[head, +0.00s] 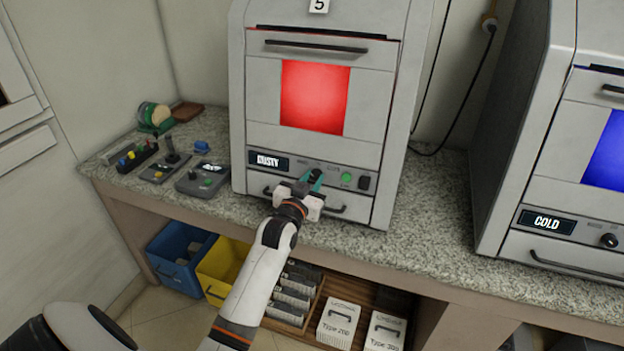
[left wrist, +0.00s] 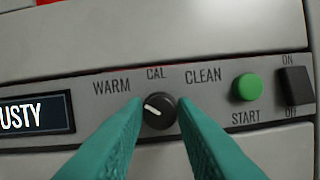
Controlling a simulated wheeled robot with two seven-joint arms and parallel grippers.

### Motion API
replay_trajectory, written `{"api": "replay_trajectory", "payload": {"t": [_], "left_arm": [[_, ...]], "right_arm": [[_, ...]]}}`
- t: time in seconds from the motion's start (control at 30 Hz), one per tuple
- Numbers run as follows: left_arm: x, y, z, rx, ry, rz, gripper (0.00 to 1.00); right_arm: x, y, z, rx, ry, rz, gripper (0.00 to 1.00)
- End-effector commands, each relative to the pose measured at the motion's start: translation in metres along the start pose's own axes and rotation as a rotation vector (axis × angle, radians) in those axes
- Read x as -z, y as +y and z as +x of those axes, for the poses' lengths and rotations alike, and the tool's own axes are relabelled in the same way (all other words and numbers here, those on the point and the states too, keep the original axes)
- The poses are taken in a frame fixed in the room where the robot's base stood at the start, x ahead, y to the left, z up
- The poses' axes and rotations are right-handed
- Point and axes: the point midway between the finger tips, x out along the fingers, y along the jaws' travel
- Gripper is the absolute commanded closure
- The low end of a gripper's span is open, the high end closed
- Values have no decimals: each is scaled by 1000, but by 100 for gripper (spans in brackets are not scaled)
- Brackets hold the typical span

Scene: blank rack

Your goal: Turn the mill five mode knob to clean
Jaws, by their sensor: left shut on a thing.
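Mill five (head: 262,95) is the grey cabinet with the "5" tag, a glowing red window and a display (head: 269,161) reading DUSTY. Its mode knob (left wrist: 159,111) is black and round in the left wrist view, with WARM, CAL and CLEAN printed around it. The knob's white line points up and left, on the WARM side. My left gripper (head: 313,177) is at the front panel, and its teal fingers sit on either side of the knob, shut on it. In the head view the gripper hides the knob. My right gripper is not in view.
A green START button (left wrist: 246,87) and a black ON/OFF switch (left wrist: 295,86) are right of the knob. A drawer handle (head: 330,209) runs below the panel. Another mill (head: 547,222) reading COLD stands to the right. Small devices (head: 203,180) lie on the counter at left.

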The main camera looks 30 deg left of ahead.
Motion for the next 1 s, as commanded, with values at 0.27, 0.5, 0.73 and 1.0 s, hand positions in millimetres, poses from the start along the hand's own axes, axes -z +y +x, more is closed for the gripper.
{"api": "replay_trajectory", "payload": {"t": [0.27, 0.5, 0.73, 1.0], "left_arm": [[-3, 2, 0, 52, 3, 234, 98], [-3, 3, 0, 102, 4, 456, 98], [-4, 4, 0, 149, 3, 669, 98], [-5, 4, 0, 205, 2, 919, 98]], "right_arm": [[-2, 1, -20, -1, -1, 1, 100], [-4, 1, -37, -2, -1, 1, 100], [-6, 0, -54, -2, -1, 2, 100], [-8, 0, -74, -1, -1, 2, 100]]}}
